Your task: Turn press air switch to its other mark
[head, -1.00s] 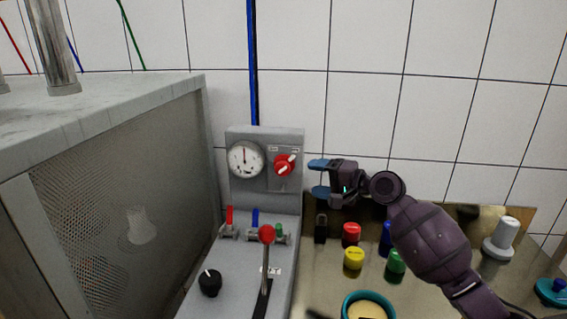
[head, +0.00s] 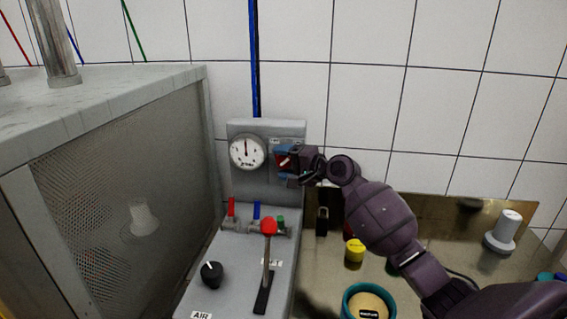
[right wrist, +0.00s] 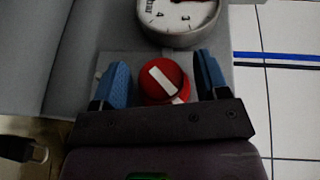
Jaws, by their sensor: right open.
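The press air switch is a red round knob (right wrist: 160,81) with a white bar, on the upright grey panel (head: 267,128) beside the round gauge (head: 246,152). In the head view my right gripper (head: 284,160) is at the knob and partly covers it. In the right wrist view its two blue fingers (right wrist: 163,80) are open, one on each side of the knob. A small gap shows between the knob and each finger. The white bar runs slanted in that view. The marks around the knob are mostly hidden. My left gripper is out of view.
Below the panel are small valves with red (head: 231,207), blue (head: 256,209) and green handles, a red-topped lever (head: 268,227) and a black knob (head: 211,272). A mesh-sided cabinet (head: 130,190) stands left. A yellow button (head: 354,250) and teal-rimmed mould (head: 349,303) are at right.

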